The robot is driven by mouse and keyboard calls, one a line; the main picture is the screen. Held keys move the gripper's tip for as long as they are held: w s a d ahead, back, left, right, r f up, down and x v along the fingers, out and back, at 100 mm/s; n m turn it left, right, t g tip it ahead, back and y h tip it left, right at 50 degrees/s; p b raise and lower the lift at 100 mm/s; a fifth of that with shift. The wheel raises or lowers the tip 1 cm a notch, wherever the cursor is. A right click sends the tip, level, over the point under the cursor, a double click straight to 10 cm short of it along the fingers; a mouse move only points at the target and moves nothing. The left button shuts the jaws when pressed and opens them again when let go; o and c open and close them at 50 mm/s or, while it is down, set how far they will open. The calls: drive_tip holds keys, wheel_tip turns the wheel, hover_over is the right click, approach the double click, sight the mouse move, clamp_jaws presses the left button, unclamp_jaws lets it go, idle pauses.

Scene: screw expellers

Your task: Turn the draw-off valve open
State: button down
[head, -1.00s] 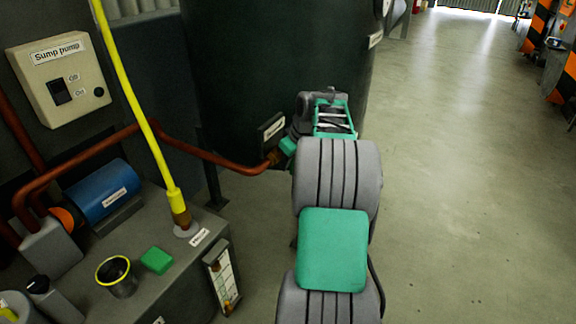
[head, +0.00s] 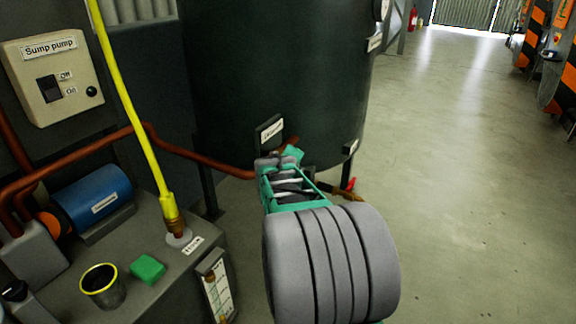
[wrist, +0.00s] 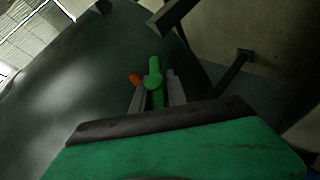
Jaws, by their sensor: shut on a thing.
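A valve with a green lever handle (wrist: 155,82) sits low on the dark tank (head: 280,70), at the copper pipe. Its label plate is above it in the head view, partly covered. My gripper (wrist: 157,90) is shut on the green handle, with one grey fingertip on each side of it in the wrist view. In the head view my gripper reaches the tank's lower front and hides most of the valve. I cannot tell the handle's exact angle.
A second valve with a red handle (head: 351,184) and brass spout is just right of my gripper. Left are a bench with a yellow pipe (head: 130,100), a cup (head: 103,286), a green block (head: 148,269) and the sump pump box (head: 52,78). The floor at right is clear.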

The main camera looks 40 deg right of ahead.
drive_tip(key=t+h, duration=0.1)
drive_tip(key=h, duration=0.1)
drive_tip(key=n+t+h, duration=0.1)
drive_tip(key=t+h, duration=0.1)
drive_tip(key=shift+d+r+n, duration=0.1)
drive_tip(key=shift+r+n, duration=0.2)
drive_tip(key=shift+r, duration=0.1)
drive_tip(key=shift+r+h, duration=0.15)
drive_tip(key=shift+h, duration=0.15)
drive_tip(key=c, duration=1.4)
unclamp_jaws()
drive_tip(key=shift+o, duration=0.2)
drive_tip(key=shift+f, duration=0.2)
drive_tip(key=p+v, duration=0.1)
drive_tip(key=v, duration=0.7)
drive_tip(key=shift+p, duration=0.4)
drive_tip(key=shift+o, duration=0.2)
